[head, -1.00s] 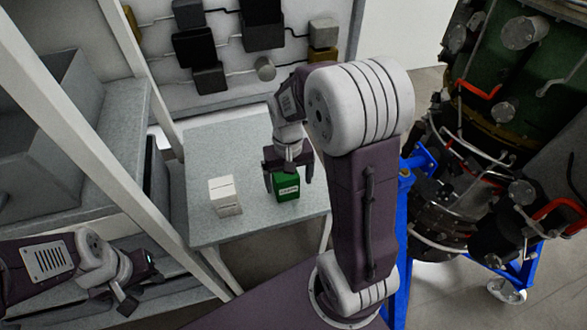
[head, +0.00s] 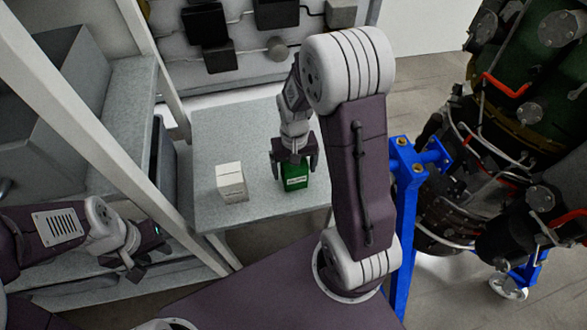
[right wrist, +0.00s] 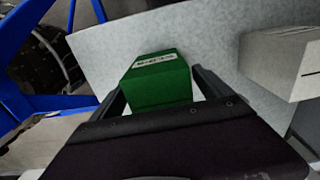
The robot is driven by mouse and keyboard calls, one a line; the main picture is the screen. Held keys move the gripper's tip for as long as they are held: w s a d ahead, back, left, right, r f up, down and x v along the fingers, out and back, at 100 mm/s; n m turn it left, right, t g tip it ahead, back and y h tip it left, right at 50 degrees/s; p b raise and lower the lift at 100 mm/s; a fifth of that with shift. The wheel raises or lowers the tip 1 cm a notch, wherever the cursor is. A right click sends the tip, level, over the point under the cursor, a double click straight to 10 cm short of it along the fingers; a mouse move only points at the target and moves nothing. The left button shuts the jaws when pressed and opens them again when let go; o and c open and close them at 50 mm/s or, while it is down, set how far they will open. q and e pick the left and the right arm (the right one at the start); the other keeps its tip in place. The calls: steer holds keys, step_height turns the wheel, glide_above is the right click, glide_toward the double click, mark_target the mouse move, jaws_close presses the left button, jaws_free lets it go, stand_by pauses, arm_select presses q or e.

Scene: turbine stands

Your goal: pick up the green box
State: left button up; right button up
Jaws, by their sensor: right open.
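The green box (head: 294,181) with a white label stands on the small grey table (head: 232,128). My right gripper (head: 294,168) is open over it, pointing down, with a finger on either side of the box's upper part. In the right wrist view the green box (right wrist: 158,88) shows between the two spread fingers of my right gripper (right wrist: 158,95); whether they touch it I cannot tell. My left gripper (head: 145,264) is at the lower left, away from the table; its jaw opening is unclear.
A white box (head: 231,182) stands on the table to the left of the green box. A white-framed shelf unit (head: 110,100) is on the left. A blue stand (head: 403,220) with a turbine (head: 500,150) is on the right. The table's back left is clear.

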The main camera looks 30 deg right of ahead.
steer(key=shift+f, duration=1.6)
jaws_close()
steer(key=shift+r, duration=0.6)
step_height(320, 180, up, 3)
steer(key=s+a+r+b, duration=0.1)
steer(key=s+a+r, duration=0.2)
steer(key=s+r, duration=0.4)
steer(key=s, duration=0.4)
steer(key=shift+s+a, duration=0.15)
